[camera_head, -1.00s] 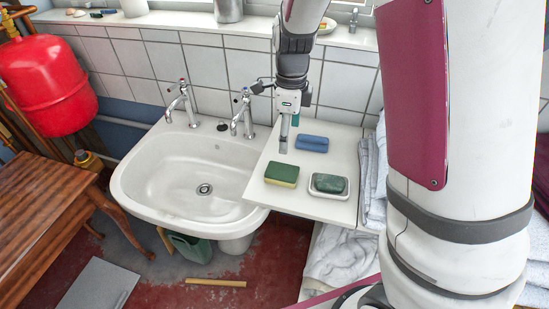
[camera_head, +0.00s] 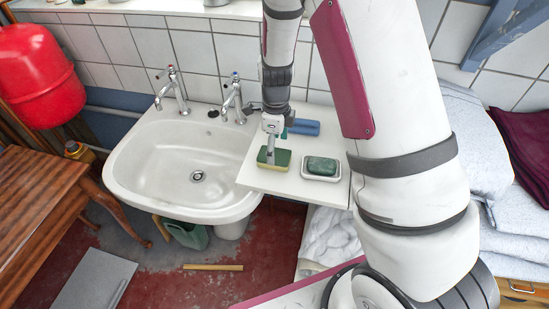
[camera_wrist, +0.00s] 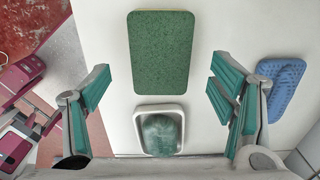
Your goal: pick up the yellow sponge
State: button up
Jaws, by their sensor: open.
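The yellow sponge (camera_head: 283,160) has a green scouring top and a yellow lower part. It lies flat, green side up, on the white shelf beside the sink. In the wrist view my gripper (camera_wrist: 160,88) is open, with a teal-padded finger on each side and nothing held. Whether the fingertips reach down to the sponge's height cannot be told.
A green soap bar (camera_head: 322,164) in a white dish (camera_head: 308,174) lies close to the right of the sponge. The sink (camera_head: 180,150) is to the left. Folded towels (camera_head: 480,150) are at the right.

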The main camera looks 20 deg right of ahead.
jog(key=shift+w+a+f, duration=0.1)
jog(key=shift+f, duration=1.75)
jog(key=shift+c, duration=0.6)
jog(key=c, duration=0.8)
jog(key=shift+r, duration=0.1)
jog(key=shift+w+r, duration=0.1)
jog(key=shift+r, duration=0.75)
jog(key=shift+s+r, duration=0.65)
jog(key=shift+r, duration=0.25)
jog(key=shift+s+r, duration=0.2)
jog(key=shift+s, duration=2.3)
jog(key=shift+s+r, duration=0.25)
jog(key=shift+s, duration=2.2)
jog(key=shift+s+r, duration=0.2)
jog(key=shift+s, duration=2.3)
